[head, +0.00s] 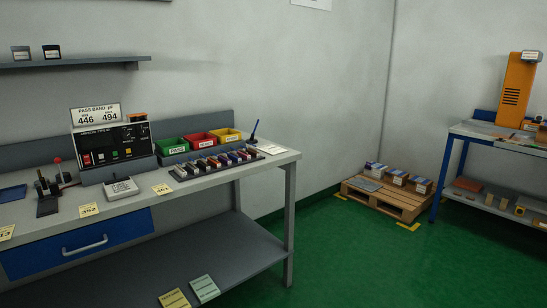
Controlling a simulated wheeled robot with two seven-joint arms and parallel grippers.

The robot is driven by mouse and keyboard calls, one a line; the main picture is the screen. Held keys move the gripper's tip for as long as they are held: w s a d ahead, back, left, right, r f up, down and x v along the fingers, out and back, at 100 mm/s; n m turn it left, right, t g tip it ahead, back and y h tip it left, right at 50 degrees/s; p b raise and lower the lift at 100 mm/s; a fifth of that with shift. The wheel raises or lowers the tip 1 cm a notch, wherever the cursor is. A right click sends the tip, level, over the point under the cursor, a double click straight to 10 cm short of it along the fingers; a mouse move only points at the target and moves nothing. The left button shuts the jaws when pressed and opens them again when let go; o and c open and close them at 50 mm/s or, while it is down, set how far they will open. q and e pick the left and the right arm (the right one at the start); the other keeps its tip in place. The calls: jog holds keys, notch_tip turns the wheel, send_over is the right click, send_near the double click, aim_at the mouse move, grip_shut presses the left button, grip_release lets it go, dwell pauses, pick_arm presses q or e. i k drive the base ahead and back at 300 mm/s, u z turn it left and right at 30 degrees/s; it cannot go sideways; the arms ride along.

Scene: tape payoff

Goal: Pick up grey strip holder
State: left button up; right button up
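A long dark grey strip holder (219,168) lies on the grey workbench, toward its right end. A row of several small upright pieces, dark, red and white, stands along it. It sits in front of the green, red and yellow bins. I take this as the grey strip holder, though its ends are small and partly hard to make out. Neither of my grippers shows in the head view, so their distance from the holder is not visible.
The workbench (250,162) also bears a green bin (173,146), red bin (200,140), yellow bin (228,136), a meter (113,143), a small white device (121,188) and yellow number cards. A pallet (392,202) with boxes stands beyond. Green floor between is clear.

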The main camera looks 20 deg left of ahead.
aim_at(190, 166)
jog(key=z, duration=0.35)
jog(key=i, duration=1.65)
jog(key=u, duration=1)
jog(key=i, duration=0.95)
jog(key=u, duration=1.15)
